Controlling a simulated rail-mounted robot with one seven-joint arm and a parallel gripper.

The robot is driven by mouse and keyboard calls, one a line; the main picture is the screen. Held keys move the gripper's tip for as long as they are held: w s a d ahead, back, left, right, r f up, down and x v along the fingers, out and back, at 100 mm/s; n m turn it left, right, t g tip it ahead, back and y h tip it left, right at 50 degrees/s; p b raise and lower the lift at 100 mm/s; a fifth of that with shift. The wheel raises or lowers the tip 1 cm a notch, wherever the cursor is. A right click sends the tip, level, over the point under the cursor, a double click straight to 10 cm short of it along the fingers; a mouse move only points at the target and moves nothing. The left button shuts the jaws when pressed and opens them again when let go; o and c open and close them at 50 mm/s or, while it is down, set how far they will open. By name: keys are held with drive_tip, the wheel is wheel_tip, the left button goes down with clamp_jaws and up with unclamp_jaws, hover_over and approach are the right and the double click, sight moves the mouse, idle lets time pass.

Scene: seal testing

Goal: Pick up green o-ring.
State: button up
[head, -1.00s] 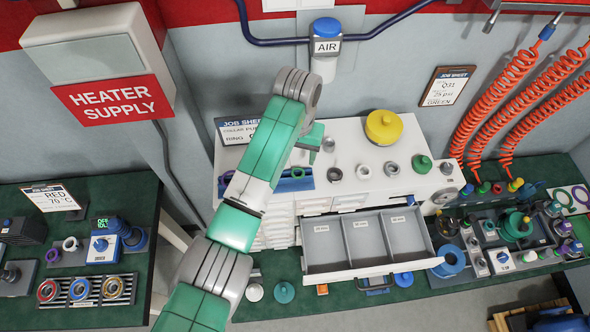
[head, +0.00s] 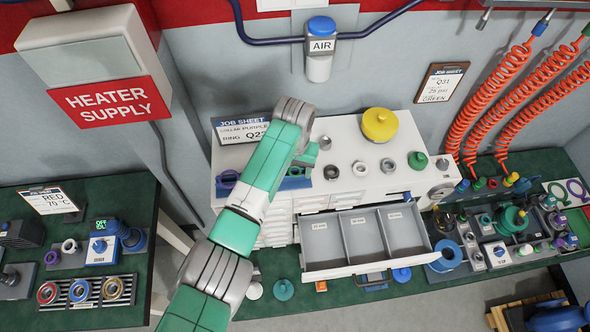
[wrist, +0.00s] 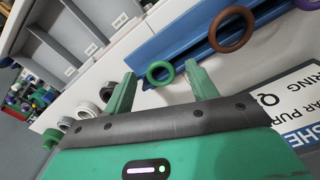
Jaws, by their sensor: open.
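The green o-ring (wrist: 160,73) shows in the wrist view at the edge of the blue rack (wrist: 179,38). It appears just beyond my gripper (wrist: 162,85), in the gap between the two green fingers and nearer the left one. The fingers are apart with nothing held between them. I cannot tell whether they touch the ring. In the head view my gripper (head: 307,158) is low over the blue rack (head: 296,183), and my arm hides the green o-ring there.
A brown o-ring (wrist: 231,29) is close beside the green one on the rack, with a purple o-ring (wrist: 306,3) farther along. A job sheet (head: 240,129) stands behind. An open, divided drawer (head: 364,235) juts out in front. Several collars and a yellow part (head: 379,125) stand to the right.

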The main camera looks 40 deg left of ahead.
drive_tip(key=shift+f, duration=0.1)
clamp_jaws()
